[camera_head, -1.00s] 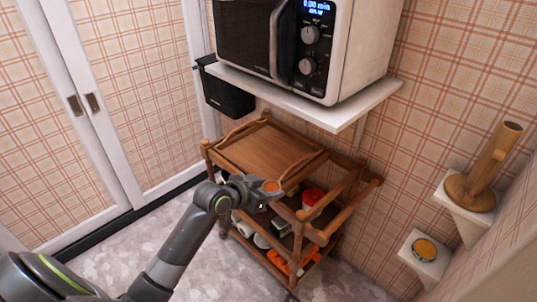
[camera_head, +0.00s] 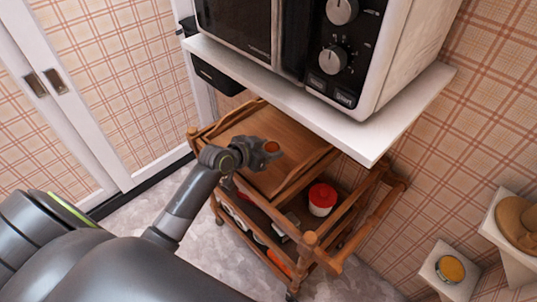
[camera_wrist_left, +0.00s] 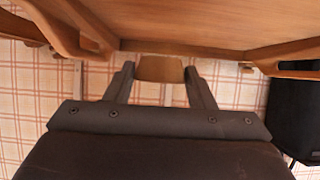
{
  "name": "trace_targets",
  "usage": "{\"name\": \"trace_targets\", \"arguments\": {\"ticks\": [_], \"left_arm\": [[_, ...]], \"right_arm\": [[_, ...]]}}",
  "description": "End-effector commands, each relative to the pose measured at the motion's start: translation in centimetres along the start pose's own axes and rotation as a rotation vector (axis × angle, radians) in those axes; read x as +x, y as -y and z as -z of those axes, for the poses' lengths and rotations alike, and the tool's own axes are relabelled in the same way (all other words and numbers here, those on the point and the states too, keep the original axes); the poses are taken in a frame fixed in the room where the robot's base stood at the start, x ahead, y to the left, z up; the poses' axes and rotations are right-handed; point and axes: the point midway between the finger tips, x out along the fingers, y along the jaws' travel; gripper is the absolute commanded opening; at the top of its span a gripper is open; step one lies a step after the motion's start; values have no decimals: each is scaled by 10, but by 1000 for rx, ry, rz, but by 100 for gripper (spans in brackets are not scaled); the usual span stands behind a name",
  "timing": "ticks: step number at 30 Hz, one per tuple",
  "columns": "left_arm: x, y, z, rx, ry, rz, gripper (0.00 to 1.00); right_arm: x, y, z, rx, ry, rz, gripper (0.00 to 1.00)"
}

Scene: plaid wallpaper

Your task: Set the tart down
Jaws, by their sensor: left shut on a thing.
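In the left wrist view the tart (camera_wrist_left: 159,69) shows as a tan block between the two fingers, with the wooden tray (camera_wrist_left: 185,20) across the top of the picture. My right gripper is not in view.
A white shelf (camera_head: 400,112) with a microwave (camera_head: 330,50) overhangs the back of the cart. A red and white container (camera_head: 322,199) stands on the cart lower down. A yellow-topped tin (camera_head: 450,269) sits on a small wall shelf. The visible top tray is bare.

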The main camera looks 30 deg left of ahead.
Motion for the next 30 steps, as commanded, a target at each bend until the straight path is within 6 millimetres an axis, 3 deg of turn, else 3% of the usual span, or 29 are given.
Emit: {"name": "trace_targets", "arguments": {"ticks": [13,25,26,30], "left_arm": [[24,0,-44,-1,0,0,26],[26,0,-47,1,-1,1,26],[26,0,-47,1,-1,1,51],[26,0,-47,1,-1,1,69]], "right_arm": [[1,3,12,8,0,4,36],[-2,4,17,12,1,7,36],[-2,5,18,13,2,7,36],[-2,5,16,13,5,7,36]]}}
